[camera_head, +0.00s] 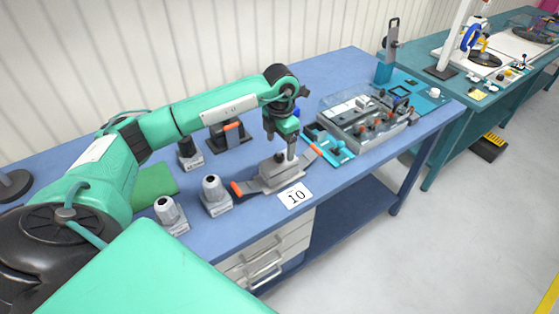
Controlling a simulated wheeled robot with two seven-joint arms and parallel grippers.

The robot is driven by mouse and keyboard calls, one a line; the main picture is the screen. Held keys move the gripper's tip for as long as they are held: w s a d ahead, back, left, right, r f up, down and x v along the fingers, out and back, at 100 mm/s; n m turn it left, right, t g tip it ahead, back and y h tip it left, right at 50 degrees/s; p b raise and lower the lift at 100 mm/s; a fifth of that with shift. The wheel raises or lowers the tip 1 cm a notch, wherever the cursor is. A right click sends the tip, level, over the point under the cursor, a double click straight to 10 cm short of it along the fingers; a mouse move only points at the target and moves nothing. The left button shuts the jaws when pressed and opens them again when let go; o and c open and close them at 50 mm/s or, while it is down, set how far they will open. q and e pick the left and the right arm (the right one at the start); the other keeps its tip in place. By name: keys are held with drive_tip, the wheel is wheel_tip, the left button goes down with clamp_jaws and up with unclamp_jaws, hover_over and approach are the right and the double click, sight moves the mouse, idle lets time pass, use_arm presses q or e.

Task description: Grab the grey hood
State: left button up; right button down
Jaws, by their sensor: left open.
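Several grey hoods with round cable necks stand on the blue table: one at the front left (171,213), one right of it (214,194), and a darker one behind (188,152). A grey housing (274,173) with orange-tipped levers lies right of them, behind the card marked 10. My left gripper (291,156) points down just over the right part of this housing. It is open, but its fingers look small and narrow here. I cannot tell whether they touch the housing. My right gripper is not in view.
A dark housing with an orange lever (231,132) sits behind. A clear-walled tray of parts (365,120) and a teal fixture (335,150) stand to the right. A green mat (153,184) lies at left. Drawers (268,258) are below the table (335,185).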

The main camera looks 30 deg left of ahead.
sight(279, 155)
use_arm(q)
drive_tip(key=shift+w+f, duration=0.1)
drive_tip(key=shift+f, duration=0.6)
drive_tip(key=shift+w+f, duration=0.1)
drive_tip(key=shift+f, duration=0.3)
drive_tip(key=shift+s+f+p, duration=0.25)
drive_tip(key=shift+f+p, duration=0.55)
drive_tip(key=shift+p, duration=0.15)
drive_tip(key=f+p, duration=0.1)
drive_tip(key=f, duration=0.2)
drive_tip(key=shift+a+f, duration=0.15)
drive_tip(key=shift+a, duration=0.05)
drive_tip(key=shift+f, duration=0.3)
drive_tip(key=c, duration=1.2)
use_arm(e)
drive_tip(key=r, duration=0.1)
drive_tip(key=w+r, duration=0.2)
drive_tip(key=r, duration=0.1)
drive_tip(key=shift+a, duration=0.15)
